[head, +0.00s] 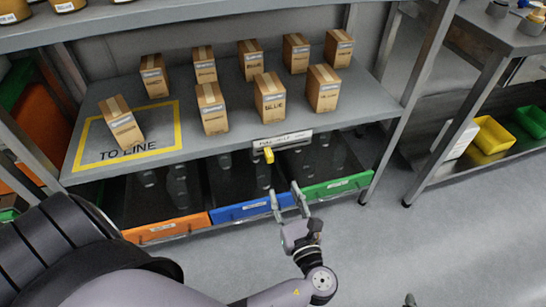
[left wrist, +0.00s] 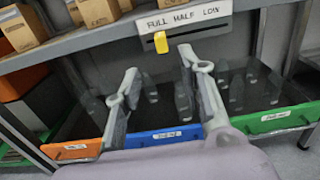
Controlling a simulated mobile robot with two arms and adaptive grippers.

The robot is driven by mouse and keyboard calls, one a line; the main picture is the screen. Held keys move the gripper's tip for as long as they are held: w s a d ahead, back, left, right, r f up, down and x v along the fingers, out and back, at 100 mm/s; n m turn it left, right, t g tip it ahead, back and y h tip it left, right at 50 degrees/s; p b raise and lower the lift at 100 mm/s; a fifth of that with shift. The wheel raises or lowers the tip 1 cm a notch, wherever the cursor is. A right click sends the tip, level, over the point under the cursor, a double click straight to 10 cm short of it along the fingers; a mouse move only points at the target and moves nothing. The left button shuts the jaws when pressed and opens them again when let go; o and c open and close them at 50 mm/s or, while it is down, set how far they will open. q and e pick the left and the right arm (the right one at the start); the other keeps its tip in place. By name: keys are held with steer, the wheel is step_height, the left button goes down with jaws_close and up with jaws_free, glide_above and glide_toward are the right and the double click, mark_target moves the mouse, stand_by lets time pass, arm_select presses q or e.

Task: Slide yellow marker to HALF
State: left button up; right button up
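The yellow marker (head: 268,155) hangs on the front edge of the grey shelf, at the left end of a white label strip (head: 283,139). In the left wrist view the strip reads FULL, HALF, LOW, and the yellow marker (left wrist: 161,43) is below FULL. My left gripper (head: 286,190) is open and empty, below the marker and a little to its right in the head view. In the left wrist view its fingers (left wrist: 158,62) are spread, with the marker beyond them. Only a small grey tip, perhaps of my right gripper (head: 410,299), shows at the bottom edge.
Several cardboard boxes stand on the shelf, one box (head: 122,122) on the yellow-framed TO LINE area. Orange (head: 165,229), blue (head: 250,208) and green (head: 337,187) bin fronts lie below. A shelf post (head: 415,95) stands at right. Floor right of my arm is clear.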

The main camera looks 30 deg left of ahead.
arm_select(q)
steer(key=b, duration=0.1)
glide_toward(270, 159)
steer(key=x, duration=0.4)
steer(key=shift+w+a, duration=0.15)
steer(key=shift+w, duration=0.1)
steer(key=b+x, duration=0.1)
steer(key=x, duration=0.5)
steer(key=shift+a+b, duration=0.1)
steer(key=shift+b, duration=0.25)
steer(key=shift+w+a, duration=0.25)
steer(key=shift+w, duration=0.05)
arm_select(e)
steer(key=w+a+r+t+y, duration=0.2)
steer(key=w+a+r+t, duration=0.1)
steer(key=w+r+t, duration=0.4)
step_height(270, 159, up, 4)
steer(key=shift+w+a+f+t, duration=0.2)
steer(key=shift+w+a+t, duration=0.1)
steer(key=shift+w+t, duration=0.1)
arm_select(q)
jaws_close()
